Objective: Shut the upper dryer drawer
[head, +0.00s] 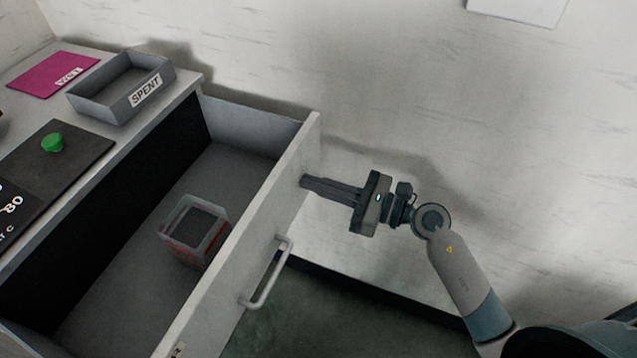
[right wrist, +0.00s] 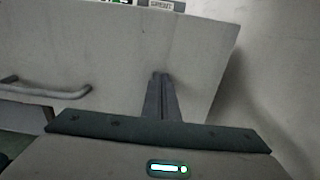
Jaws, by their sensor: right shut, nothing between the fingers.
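The upper dryer drawer (head: 265,225) is pulled out from the cabinet in the head view, its interior showing. Its light front panel carries a grey bar handle (head: 270,272). In the right wrist view the front panel (right wrist: 120,55) fills most of the picture, with the handle (right wrist: 45,90) at left. My right gripper (head: 303,182) is shut and empty, its fingertips at the outer face of the front panel, near its far end and away from the handle. They appear to touch the panel, though a small gap cannot be ruled out. My left gripper is not in view.
A clear box with red marks (head: 193,232) stands inside the drawer. On the cabinet top are a grey tray labelled SPENT (head: 122,88), a magenta sheet (head: 52,75) and a green knob (head: 52,142) on a dark panel. A pale wall (head: 430,90) stands behind.

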